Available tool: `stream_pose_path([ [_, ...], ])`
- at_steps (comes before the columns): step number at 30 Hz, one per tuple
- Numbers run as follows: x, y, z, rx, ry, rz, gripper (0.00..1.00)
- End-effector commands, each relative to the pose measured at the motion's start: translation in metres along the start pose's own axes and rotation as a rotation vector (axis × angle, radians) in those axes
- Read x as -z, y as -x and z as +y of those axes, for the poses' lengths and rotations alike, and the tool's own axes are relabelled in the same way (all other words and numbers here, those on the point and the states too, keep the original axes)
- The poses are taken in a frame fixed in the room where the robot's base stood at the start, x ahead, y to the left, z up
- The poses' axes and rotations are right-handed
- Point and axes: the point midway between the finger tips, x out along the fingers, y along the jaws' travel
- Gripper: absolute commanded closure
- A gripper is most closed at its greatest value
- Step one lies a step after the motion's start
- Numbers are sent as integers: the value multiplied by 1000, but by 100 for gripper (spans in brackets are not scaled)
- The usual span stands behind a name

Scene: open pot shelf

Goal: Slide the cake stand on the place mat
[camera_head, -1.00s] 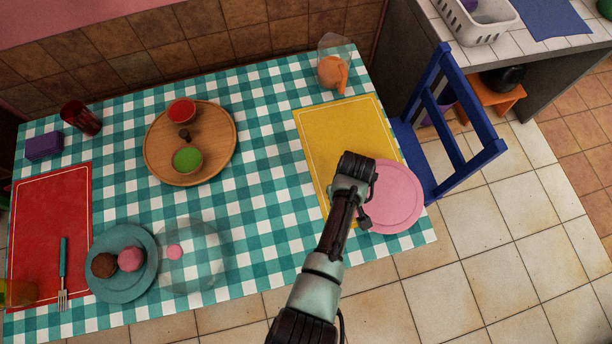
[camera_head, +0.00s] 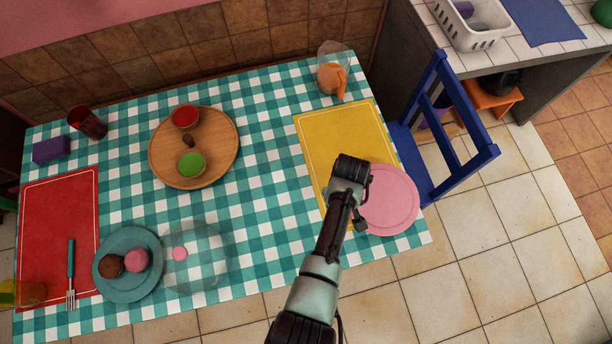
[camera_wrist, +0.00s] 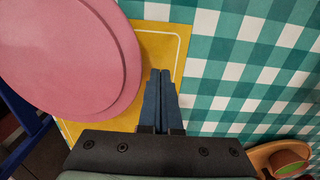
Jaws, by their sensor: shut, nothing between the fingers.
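The pink cake stand (camera_head: 390,200) is a smooth round disc at the right edge of the table. It covers the near right part of the yellow place mat (camera_head: 340,130) and overhangs its right side. In the wrist view the cake stand (camera_wrist: 70,50) fills the upper left, with the mat (camera_wrist: 170,45) showing beside it. My gripper (camera_wrist: 160,75) is shut and empty, its blue fingers over the mat to the right of the stand. A small gap shows between fingers and stand. In the head view my wrist hides the fingers and part of the mat.
A wooden tray (camera_head: 222,168) with small bowls, a teal plate (camera_head: 130,291) with macarons, a clear dome (camera_head: 205,265) and a red mat (camera_head: 45,220) lie left. An orange jug (camera_head: 331,80) stands behind the mat. A blue chair (camera_head: 470,165) adjoins the right edge. The middle cloth is clear.

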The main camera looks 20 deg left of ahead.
Motion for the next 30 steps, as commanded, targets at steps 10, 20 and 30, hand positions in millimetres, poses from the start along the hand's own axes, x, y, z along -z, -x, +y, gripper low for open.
stream_pose_path([
  [10, 0, 24, -2, 0, 0, 0, 100],
  [20, -1, 38, -4, 0, 0, 0, 100],
  [30, -3, 58, -26, 1, 2, -1, 100],
])
